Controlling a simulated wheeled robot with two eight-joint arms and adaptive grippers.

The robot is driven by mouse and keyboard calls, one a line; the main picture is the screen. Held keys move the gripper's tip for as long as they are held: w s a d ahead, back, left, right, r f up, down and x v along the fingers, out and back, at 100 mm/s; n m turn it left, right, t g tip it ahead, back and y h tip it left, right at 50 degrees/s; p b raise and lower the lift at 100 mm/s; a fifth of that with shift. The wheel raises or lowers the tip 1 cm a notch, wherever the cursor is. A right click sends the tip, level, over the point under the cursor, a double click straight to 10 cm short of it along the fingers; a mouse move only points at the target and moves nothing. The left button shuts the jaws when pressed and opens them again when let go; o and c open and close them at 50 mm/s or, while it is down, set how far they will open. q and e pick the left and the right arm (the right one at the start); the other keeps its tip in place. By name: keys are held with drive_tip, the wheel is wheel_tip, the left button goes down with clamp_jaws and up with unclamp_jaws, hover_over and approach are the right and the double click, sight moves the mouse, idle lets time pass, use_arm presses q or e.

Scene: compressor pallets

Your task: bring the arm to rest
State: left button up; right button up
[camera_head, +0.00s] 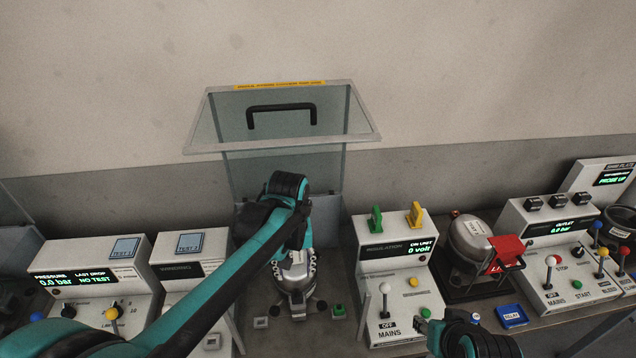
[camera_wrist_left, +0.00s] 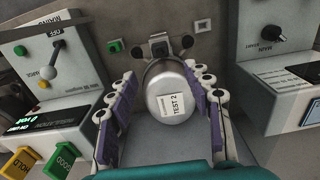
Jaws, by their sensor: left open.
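My left arm comes in from the left and reaches down inside the test booth (camera_head: 212,140), below its raised clear cover. My left gripper (camera_head: 294,268) is open, its two padded fingers on either side of a silver compressor (camera_head: 294,285). In the left wrist view the gripper (camera_wrist_left: 162,75) straddles the round compressor (camera_wrist_left: 165,78), which has a "TEST 2" label. Small gaps seem to show beside the body; whether a pad touches it I cannot tell.
The insulation unit (camera_head: 395,260) stands close on the right of the booth, the winding unit (camera_head: 190,255) close on the left. The pressure unit (camera_head: 90,270) is farther left. Another compressor with a red tag (camera_head: 470,238) sits right. The raised cover handle (camera_head: 281,107) is above my arm.

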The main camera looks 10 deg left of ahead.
use_arm(q)
drive_tip(key=s+a+f+m+t+b, duration=0.2)
drive_tip(key=s+a+m+t+b, duration=0.1)
drive_tip(key=s+t, duration=0.4)
drive_tip(key=shift+s+a+f+b, duration=0.2)
drive_tip(key=shift+s+a+b, duration=0.5)
drive_tip(key=shift+s, duration=0.9)
